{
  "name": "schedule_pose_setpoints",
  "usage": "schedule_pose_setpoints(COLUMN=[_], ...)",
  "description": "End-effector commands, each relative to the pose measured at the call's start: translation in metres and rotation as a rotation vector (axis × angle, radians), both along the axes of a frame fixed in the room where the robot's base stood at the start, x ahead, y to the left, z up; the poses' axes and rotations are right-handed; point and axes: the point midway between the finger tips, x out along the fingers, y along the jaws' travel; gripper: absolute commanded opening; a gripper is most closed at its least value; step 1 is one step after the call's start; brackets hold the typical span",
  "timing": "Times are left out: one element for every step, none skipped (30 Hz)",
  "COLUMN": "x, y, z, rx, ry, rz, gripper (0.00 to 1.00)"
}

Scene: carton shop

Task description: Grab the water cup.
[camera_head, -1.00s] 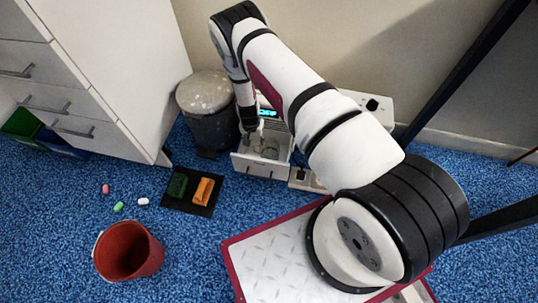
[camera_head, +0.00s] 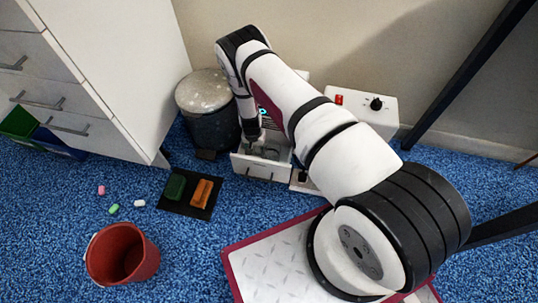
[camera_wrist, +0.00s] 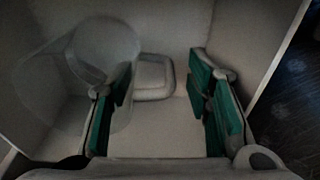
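A clear, see-through water cup (camera_wrist: 105,45) is in the left half of the wrist view, inside an open white drawer (camera_head: 258,172). A pale rounded loop (camera_wrist: 154,76) that looks like its handle sticks out to its right. My gripper (camera_wrist: 160,103) is open, with green-padded fingers spread wide. The left finger overlaps the cup's right side in the picture; I cannot tell if they touch. The loop shows between and beyond the fingers. In the head view my gripper reaches down into the drawer, and the cup is only a faint grey shape there.
Drawer walls close around my gripper. A grey lidded bin (camera_head: 208,110) stands left of the drawer, and a white box with a knob (camera_head: 365,110) to the right. A black mat (camera_head: 186,207) with green and orange blocks and a red bucket (camera_head: 121,254) are on the blue carpet.

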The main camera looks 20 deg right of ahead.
Motion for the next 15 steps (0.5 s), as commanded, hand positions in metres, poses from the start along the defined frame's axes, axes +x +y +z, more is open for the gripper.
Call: schedule_pose_setpoints(x=[-0.0001,-0.0001,-0.0002,-0.0002,-0.0002,-0.0003,-0.0003,0.0001,0.0001,0.0,0.0,-0.0001,0.0,-0.0001,-0.0001], y=[0.0001,0.0001,0.0001,0.0001,0.0001,0.0002,0.0002,0.0002,0.0002,0.0002,0.0002,0.0002,0.0002,0.0002,0.0002], z=[0.0001,0.0002,0.0002,0.0002,0.0002,0.0002,0.0002,0.0004,0.0003,0.0003,0.0003,0.0003,0.0004,0.0005,0.0007], rx=[0.0,0.0,0.0,0.0,0.0,0.001,0.001,0.0,0.0,0.0,0.0,0.0,0.0,0.0,0.0], ry=[0.0,0.0,0.0,0.0,0.0,0.001,0.001,0.0,0.0,0.0,0.0,0.0,0.0,0.0,0.0], rz=[0.0,0.0,0.0,0.0,0.0,0.0,0.0,0.0,0.0,0.0,0.0,0.0,0.0,0.0,0.0], gripper=[0.32,0.25,0.16,0.1,0.03,0.0,0.0,0.0,0.0,0.0,0.0,0.0,0.0,0.0,0.0])
